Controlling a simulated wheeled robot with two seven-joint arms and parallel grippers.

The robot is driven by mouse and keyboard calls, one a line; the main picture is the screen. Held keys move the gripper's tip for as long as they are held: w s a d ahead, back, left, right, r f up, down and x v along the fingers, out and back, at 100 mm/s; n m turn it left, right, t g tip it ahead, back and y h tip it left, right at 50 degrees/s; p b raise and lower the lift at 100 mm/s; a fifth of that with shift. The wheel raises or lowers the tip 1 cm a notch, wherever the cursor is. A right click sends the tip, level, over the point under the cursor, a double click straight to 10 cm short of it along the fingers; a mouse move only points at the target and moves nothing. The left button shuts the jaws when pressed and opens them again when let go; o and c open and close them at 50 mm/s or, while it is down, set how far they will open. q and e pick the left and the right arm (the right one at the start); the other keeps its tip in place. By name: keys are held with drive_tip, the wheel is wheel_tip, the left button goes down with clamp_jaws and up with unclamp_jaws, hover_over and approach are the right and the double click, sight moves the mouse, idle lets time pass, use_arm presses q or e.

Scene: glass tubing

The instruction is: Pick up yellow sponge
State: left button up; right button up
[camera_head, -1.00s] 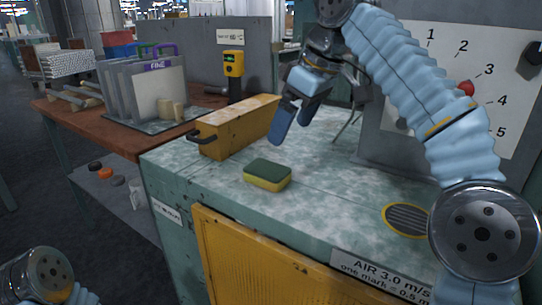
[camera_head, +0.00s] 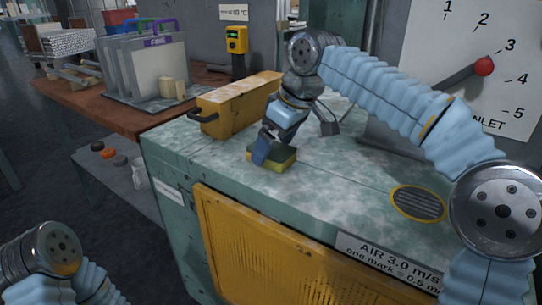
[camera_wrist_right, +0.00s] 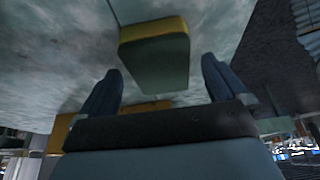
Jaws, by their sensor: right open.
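The yellow sponge (camera_head: 284,157) with a green top lies on the mottled grey-green bench top. In the right wrist view the sponge (camera_wrist_right: 155,50) lies ahead of and between the two fingers. My right gripper (camera_head: 262,152) is open and reaches down at the sponge, with a finger overlapping its left end in the head view. In the right wrist view the gripper (camera_wrist_right: 160,82) has its fingers apart; whether they touch the sponge I cannot tell. The left arm shows at the lower left of the head view, but its gripper is out of view.
A yellow box (camera_head: 236,104) with a dark handle stands just behind the sponge. A round vent (camera_head: 418,203) lies to the right. A numbered panel (camera_head: 480,75) with a red knob stands at the back right. The bench top in front of the sponge is clear.

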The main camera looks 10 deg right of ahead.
drive_tip(key=shift+w+a+f, duration=0.1)
drive_tip(key=shift+a+f, duration=0.05)
drive_tip(key=shift+f, duration=0.35)
drive_tip(key=shift+f, duration=0.25)
idle(0.3)
drive_tip(key=c, duration=1.1)
